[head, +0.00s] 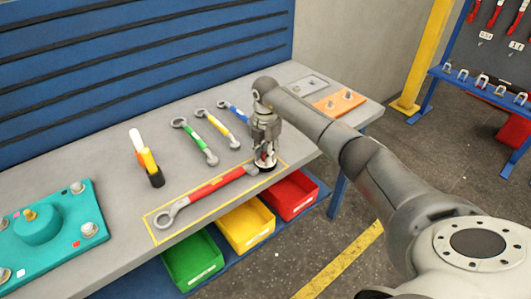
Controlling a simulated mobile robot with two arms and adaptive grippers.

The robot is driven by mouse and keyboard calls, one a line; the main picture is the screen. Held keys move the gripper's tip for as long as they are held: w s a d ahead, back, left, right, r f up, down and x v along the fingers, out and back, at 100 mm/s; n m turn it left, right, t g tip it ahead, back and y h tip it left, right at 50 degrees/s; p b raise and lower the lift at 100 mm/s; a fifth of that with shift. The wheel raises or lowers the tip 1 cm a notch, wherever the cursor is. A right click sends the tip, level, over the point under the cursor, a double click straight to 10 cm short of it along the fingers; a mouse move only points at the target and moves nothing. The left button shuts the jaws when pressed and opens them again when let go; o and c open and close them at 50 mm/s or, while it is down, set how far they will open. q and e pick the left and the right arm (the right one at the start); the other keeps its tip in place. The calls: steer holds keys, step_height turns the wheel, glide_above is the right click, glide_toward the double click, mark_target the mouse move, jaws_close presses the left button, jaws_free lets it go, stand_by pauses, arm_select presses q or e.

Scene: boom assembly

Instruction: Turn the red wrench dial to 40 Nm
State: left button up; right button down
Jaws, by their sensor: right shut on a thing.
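The red wrench (212,188) lies on the grey workbench inside a yellow outlined rectangle. Its ring end points to the lower left, and its dark handle end points to the right. My right gripper (265,162) points down at the handle end and is shut on the black dial (267,167) there. The fingers cover most of the dial, and its scale is too small to read. My left gripper is not in view.
Green, yellow and blue wrenches (196,142) lie behind the red one. Green, yellow and red bins (245,226) sit below the front edge.

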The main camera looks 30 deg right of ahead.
steer(key=n+b, duration=0.2)
steer(key=n, duration=0.3)
steer(key=shift+n, duration=0.4)
steer(key=n+b, duration=0.1)
steer(key=n, duration=0.4)
steer(key=shift+n, duration=0.3)
steer(key=c, duration=1.2)
jaws_free()
steer(key=shift+r, duration=0.1)
